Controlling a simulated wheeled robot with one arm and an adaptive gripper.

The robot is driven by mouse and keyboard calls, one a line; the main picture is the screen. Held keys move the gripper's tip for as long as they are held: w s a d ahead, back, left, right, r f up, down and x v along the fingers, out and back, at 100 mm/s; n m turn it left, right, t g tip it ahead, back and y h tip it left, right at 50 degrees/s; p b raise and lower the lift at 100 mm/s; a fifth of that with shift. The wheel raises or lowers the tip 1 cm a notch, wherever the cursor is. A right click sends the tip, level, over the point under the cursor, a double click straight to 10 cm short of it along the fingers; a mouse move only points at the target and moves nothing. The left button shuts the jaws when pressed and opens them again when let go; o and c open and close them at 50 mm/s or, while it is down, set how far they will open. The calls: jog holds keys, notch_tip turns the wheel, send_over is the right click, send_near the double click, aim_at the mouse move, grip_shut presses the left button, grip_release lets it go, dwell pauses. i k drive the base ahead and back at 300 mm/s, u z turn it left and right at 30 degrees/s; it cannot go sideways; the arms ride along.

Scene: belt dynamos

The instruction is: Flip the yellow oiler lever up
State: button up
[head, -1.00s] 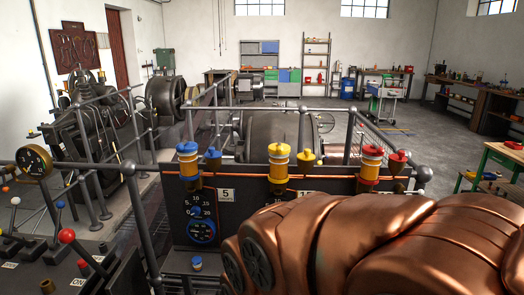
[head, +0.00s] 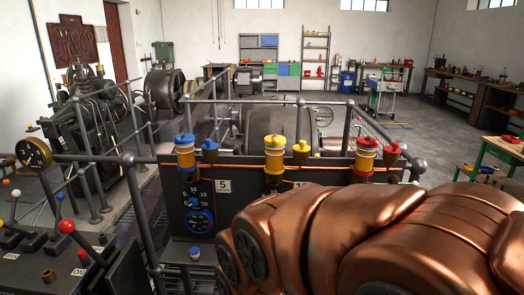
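The yellow oiler (head: 274,160) stands on the top edge of a dark panel, with a yellow cap and a glass-like body with orange and white bands. A small yellow fitting (head: 301,150) stands just right of it. I cannot make out a separate lever or its position. My copper-coloured arm fills the lower right, below and in front of the oilers, and hides part of the panel. My gripper is not visible.
A blue-capped oiler (head: 185,155) stands to the left and a red-capped oiler (head: 365,160) to the right. Grey railings (head: 128,205) surround the machine. A lever console (head: 40,255) stands at the left. Open floor (head: 375,138) lies behind.

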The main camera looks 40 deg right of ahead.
aim_at(275, 140)
jog(key=u, duration=0.85)
jog(key=k, duration=1.05)
jog(key=u, duration=0.85)
jog(key=k, duration=0.25)
jog(key=u, duration=0.45)
jog(key=i, duration=1.3)
jog(key=z, duration=0.75)
jog(key=i, duration=0.9)
jog(key=z, duration=1.25)
jog(key=i, duration=0.3)
jog(key=z, duration=0.3)
